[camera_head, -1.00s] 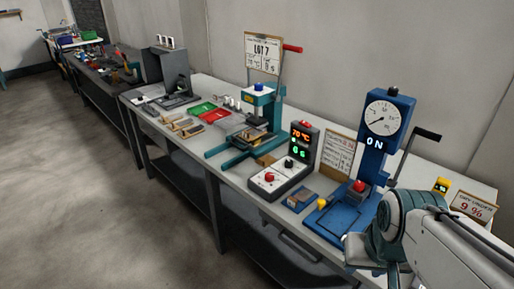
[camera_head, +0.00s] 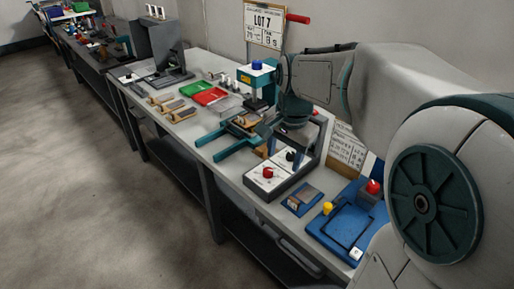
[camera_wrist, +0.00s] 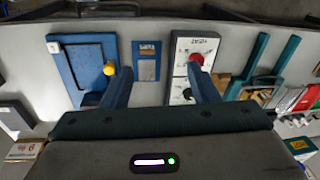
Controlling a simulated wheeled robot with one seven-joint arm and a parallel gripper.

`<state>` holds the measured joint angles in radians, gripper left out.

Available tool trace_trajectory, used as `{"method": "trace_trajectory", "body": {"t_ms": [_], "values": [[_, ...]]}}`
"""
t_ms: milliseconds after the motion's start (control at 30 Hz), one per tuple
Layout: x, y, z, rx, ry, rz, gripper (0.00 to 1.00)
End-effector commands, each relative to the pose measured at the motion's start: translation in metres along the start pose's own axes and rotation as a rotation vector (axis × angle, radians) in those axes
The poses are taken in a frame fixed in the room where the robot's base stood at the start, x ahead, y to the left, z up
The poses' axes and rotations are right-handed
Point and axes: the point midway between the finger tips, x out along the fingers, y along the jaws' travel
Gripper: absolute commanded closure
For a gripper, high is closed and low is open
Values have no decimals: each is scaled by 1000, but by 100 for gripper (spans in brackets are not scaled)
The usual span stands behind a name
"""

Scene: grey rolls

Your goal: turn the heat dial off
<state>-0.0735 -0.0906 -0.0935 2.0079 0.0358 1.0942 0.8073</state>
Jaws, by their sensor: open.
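The control box (camera_head: 279,183) on the bench has a white sloping face, a red knob (camera_head: 268,172) and a black knob (camera_head: 293,155). I cannot read which one is the heat dial. My gripper (camera_head: 283,146) is over the box's back part, partly in front of its display, which is hidden. In the wrist view my gripper (camera_wrist: 160,72) is open and empty, its fingers wide apart. The right finger lies in front of the box's face, near the red knob (camera_wrist: 196,58) and beside the black knob (camera_wrist: 188,92). I see no clear contact.
A blue press base (camera_head: 340,238) with a yellow button and a red button stands to the right. A small blue plate (camera_head: 302,199) lies between it and the box. A teal press (camera_head: 258,92) and green and red trays (camera_head: 209,95) are to the left.

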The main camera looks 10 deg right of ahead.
Motion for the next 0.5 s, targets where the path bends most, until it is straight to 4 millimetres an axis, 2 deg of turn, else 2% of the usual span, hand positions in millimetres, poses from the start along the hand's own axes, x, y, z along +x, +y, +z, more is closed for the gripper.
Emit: {"method": "trace_trajectory", "body": {"t_ms": [33, 100, 300, 500], "values": [[10, -14, -13, 92, -11, 15, 46], [17, -30, -29, 234, -20, 32, 46], [42, -72, -69, 605, -22, 91, 46], [61, -98, -91, 843, -7, 129, 46]]}}
